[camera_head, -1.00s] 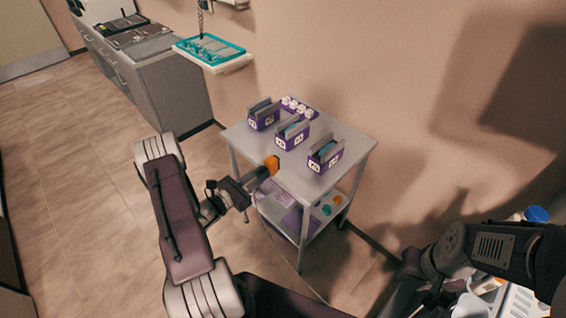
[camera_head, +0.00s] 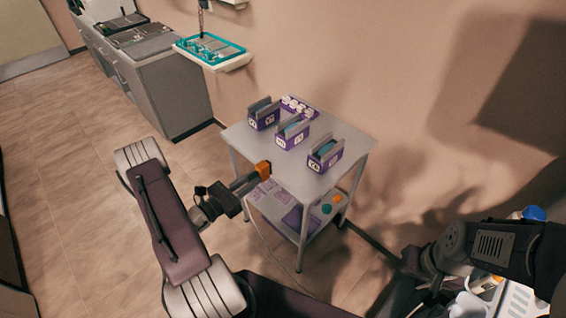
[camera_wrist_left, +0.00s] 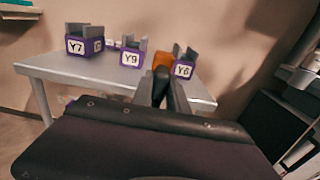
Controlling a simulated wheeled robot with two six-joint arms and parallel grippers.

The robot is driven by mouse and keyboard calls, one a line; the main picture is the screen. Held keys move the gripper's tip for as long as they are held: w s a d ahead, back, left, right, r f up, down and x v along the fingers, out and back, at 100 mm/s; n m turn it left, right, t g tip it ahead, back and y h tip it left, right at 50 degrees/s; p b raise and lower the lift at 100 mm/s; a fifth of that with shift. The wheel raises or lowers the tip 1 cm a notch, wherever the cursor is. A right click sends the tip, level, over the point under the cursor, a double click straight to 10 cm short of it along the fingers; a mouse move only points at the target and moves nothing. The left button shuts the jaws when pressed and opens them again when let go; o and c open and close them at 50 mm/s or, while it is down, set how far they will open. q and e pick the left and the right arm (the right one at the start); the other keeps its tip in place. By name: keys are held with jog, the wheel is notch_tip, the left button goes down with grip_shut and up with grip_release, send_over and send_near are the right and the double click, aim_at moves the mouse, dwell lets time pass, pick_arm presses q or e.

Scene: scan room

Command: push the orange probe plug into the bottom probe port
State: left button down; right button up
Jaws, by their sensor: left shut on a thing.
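The orange probe plug (camera_head: 263,168) is held in the fingertips of my left gripper (camera_head: 254,174), which is shut on it. In the head view the plug appears just off the front left edge of the grey cart. In the left wrist view the orange plug (camera_wrist_left: 163,60) shows beyond the dark fingers (camera_wrist_left: 162,82), partly hidden by them. I cannot make out the bottom probe port in either view. My right arm comes in at the lower right; its gripper (camera_head: 417,263) is dark and unclear there.
The grey cart (camera_head: 248,140) carries purple bins labelled Y7 (camera_wrist_left: 76,46), Y9 (camera_wrist_left: 129,58) and Y6 (camera_wrist_left: 183,70), each with grey uprights. A teal tray (camera_head: 240,50) sits on a wall shelf.

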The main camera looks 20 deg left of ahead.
pick_arm(q)
jog(key=shift+v, duration=1.6)
jog(key=shift+d, duration=0.1)
